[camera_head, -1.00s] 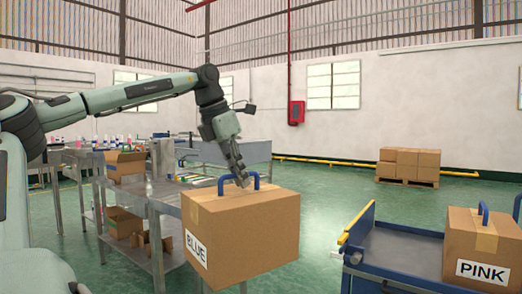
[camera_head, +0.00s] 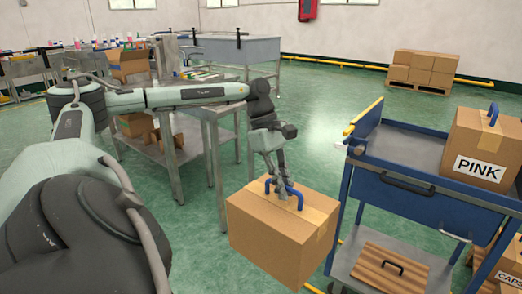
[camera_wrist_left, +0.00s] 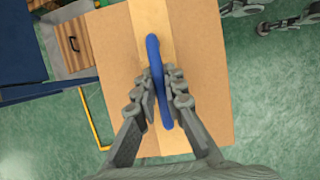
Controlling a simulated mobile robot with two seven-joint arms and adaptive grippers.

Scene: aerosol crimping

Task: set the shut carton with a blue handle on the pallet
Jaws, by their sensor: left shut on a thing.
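The shut carton with a blue handle (camera_head: 275,237) hangs in front of the blue cart in the head view, above the green floor. My left gripper (camera_head: 283,195) is shut on its blue handle. In the left wrist view, the carton (camera_wrist_left: 205,75) lies below the gripper (camera_wrist_left: 158,95), whose fingers close on both sides of the handle. A pallet (camera_head: 419,87) stands far back right against the wall, with several stacked cartons (camera_head: 423,67) on it. My right gripper does not show.
A blue cart (camera_head: 400,150) stands just right of the carton, bearing a PINK carton (camera_head: 482,145) on top and a wooden crate (camera_head: 390,266) on its lower shelf. A metal table (camera_head: 205,112) stands behind my left arm. Green floor (camera_head: 330,95) is open towards the pallet.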

